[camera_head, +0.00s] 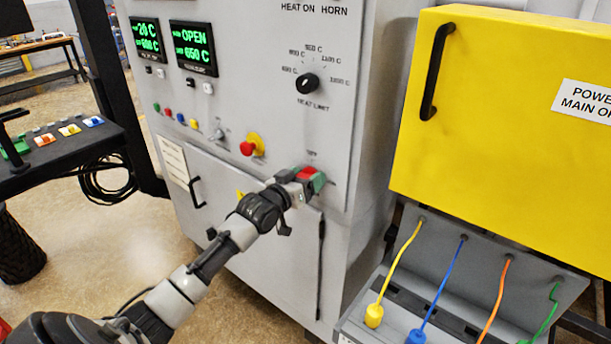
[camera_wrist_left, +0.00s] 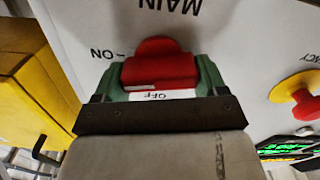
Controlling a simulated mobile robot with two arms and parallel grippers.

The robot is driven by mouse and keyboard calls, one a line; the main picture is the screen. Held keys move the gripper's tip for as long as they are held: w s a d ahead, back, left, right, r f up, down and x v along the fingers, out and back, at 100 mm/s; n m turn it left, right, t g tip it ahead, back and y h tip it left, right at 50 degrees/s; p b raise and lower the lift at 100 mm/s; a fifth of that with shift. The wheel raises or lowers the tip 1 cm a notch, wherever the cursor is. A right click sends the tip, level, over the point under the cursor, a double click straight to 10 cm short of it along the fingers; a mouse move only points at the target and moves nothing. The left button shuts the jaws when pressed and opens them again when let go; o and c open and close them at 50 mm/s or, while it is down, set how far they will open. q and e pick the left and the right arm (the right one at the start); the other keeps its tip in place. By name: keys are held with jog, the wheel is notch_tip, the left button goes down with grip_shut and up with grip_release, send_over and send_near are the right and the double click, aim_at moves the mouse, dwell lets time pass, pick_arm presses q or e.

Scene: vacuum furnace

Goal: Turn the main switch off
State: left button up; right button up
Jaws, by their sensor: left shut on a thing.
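The main switch is a red handle (camera_head: 306,173) on the lower right of the grey cabinet front. It also shows in the left wrist view (camera_wrist_left: 158,70), with green pieces on both sides of it. My left gripper (camera_head: 303,182) is shut on this red handle, and its arm reaches in from the lower left. In the wrist view the panel reads "MAIN" and "ON", and an "OFF" label shows beside the handle, all upside down. The gripper hides part of the switch, so I cannot tell its exact setting. My right gripper is not in view.
A red and yellow emergency button (camera_head: 251,145) sits left of the switch. Above are a heat limit knob (camera_head: 307,83) and green displays (camera_head: 195,48). A yellow box (camera_head: 510,120) stands out at right, above colored cables (camera_head: 448,280). Open floor lies at lower left.

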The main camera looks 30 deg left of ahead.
pick_arm(q)
jog(key=n+p, duration=0.1)
jog(key=n, duration=0.2)
jog(key=shift+a+n, duration=0.15)
jog(key=shift+n, duration=0.25)
jog(key=n, duration=0.3)
jog(key=shift+a+n, duration=0.1)
jog(key=shift+n, duration=0.2)
jog(key=n+p, duration=0.1)
jog(key=n, duration=0.3)
jog(key=shift+f, duration=0.2)
jog(key=shift+f+n+p, duration=0.1)
jog(key=shift+n+p, duration=0.2)
jog(key=shift+n, duration=1.6)
jog(key=o, duration=0.9)
jog(key=shift+a, duration=0.1)
jog(key=shift+f, duration=0.1)
